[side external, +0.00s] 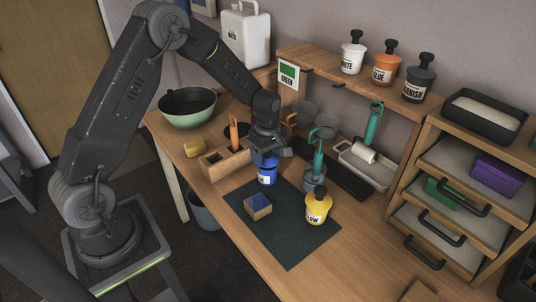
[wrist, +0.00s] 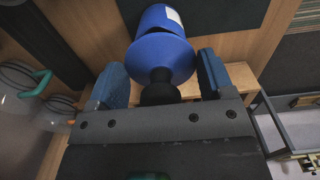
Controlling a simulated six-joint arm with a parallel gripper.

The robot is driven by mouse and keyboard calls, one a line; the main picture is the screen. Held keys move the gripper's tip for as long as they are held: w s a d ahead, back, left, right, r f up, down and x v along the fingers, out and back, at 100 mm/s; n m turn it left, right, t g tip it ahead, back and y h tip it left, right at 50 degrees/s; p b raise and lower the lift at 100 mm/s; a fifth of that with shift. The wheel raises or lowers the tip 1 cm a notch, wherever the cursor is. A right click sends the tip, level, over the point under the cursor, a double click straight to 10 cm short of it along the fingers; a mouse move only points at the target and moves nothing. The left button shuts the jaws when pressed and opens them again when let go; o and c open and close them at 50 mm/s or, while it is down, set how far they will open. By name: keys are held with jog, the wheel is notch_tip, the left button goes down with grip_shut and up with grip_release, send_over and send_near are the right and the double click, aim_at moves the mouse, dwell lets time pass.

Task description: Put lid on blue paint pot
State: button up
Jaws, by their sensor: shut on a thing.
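The blue paint pot (side external: 267,177), with a white label, stands upright at the back left corner of the dark mat, under my gripper (side external: 267,147). In the wrist view, my gripper (wrist: 161,83) is shut on the black knob of the blue lid (wrist: 160,55). The pot (wrist: 158,20) shows just beyond the lid, partly covered by it. The lid is at the pot's mouth; I cannot tell whether it is seated or a little above. The fingers hide most of the lid in the side view.
A yellow pot (side external: 318,208) and a small block (side external: 257,206) are on the dark mat (side external: 285,243). A wooden holder (side external: 225,162) stands left of the blue pot, and a grey cup with a teal-handled tool (side external: 314,178) right of it. White, orange and dark pots line the shelf.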

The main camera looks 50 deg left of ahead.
jog(key=shift+f, duration=0.7)
jog(key=o, duration=0.9)
notch_tip(320, 180, up, 13)
jog(key=shift+r, duration=0.4)
